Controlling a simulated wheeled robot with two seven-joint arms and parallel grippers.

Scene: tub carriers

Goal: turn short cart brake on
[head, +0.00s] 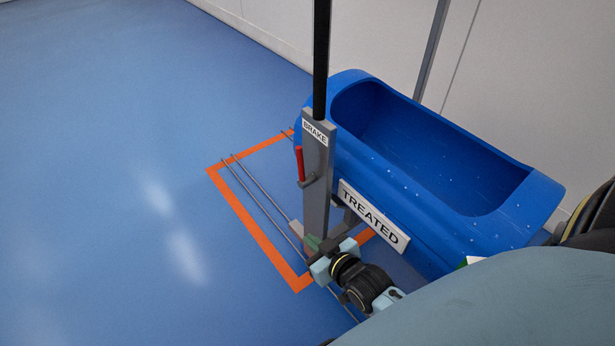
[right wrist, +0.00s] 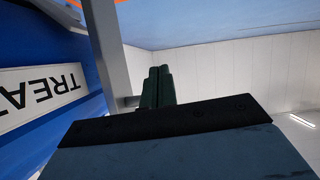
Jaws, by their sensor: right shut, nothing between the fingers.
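The cart carries a blue tub (head: 430,150) with a white TREATED sign (head: 372,215), which also shows in the right wrist view (right wrist: 40,95). A grey post (head: 317,190) stands at the tub's near left end with a BRAKE label (head: 315,133). A red brake lever (head: 300,163) points upright on the post's left side, on a small grey bracket. My right gripper (head: 315,242) is at the post's lower part, well below the lever. Its dark green fingers (right wrist: 158,85) are closed together and empty, beside the post in the right wrist view. My left gripper is not in view.
An orange outline (head: 245,220) is marked on the blue floor around the cart, with thin grey rails (head: 262,203) inside it. A black pole (head: 321,60) rises above the post. A white wall (head: 380,40) stands behind. The floor at left is clear.

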